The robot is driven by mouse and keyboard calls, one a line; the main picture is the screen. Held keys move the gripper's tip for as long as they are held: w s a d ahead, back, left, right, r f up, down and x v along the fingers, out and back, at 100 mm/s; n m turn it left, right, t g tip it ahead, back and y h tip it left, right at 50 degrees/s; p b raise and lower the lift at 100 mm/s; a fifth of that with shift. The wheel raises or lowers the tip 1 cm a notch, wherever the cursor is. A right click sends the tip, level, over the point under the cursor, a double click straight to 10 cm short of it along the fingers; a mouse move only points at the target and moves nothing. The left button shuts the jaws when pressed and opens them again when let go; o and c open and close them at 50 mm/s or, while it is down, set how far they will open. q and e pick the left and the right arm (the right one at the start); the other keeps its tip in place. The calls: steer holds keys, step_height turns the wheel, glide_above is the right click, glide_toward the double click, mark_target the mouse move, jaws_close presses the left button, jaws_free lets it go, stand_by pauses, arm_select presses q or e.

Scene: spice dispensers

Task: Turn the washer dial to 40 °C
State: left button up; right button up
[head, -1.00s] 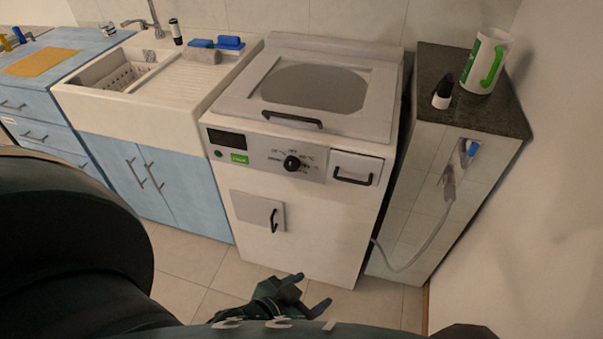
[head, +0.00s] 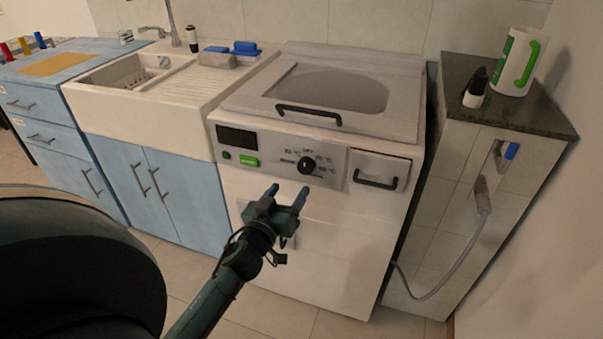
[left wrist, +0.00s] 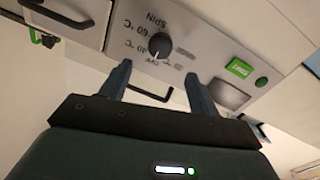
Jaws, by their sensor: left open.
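The white washer (head: 330,240) stands in the middle of the head view. Its round black dial (head: 306,165) sits on the front control panel, with temperature labels around it. The dial also shows in the left wrist view (left wrist: 159,45), ahead of the fingers, with labels 40 °C, 60 °C and SPIN beside it. My left gripper (head: 286,192) is open and empty, in front of the panel and a little below and left of the dial. It is apart from the dial. In the left wrist view, my left gripper's fingers (left wrist: 158,82) are spread. My right gripper is not in view.
A green button (head: 249,161) and dark display (head: 236,137) are left of the dial. A drawer (head: 378,171) with a black handle is to its right. The lid handle (head: 308,115) juts out above. A side cabinet (head: 452,190) with a hose stands right.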

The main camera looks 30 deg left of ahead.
mark_target(304, 168)
arm_select(q)
steer(key=w, duration=0.2)
steer(key=w+a, duration=0.1)
steer(key=w, duration=0.4)
steer(key=shift+w+a, duration=0.2)
steer(key=shift+w, duration=0.6)
steer(key=shift+c, duration=0.5)
steer(key=c, duration=0.9)
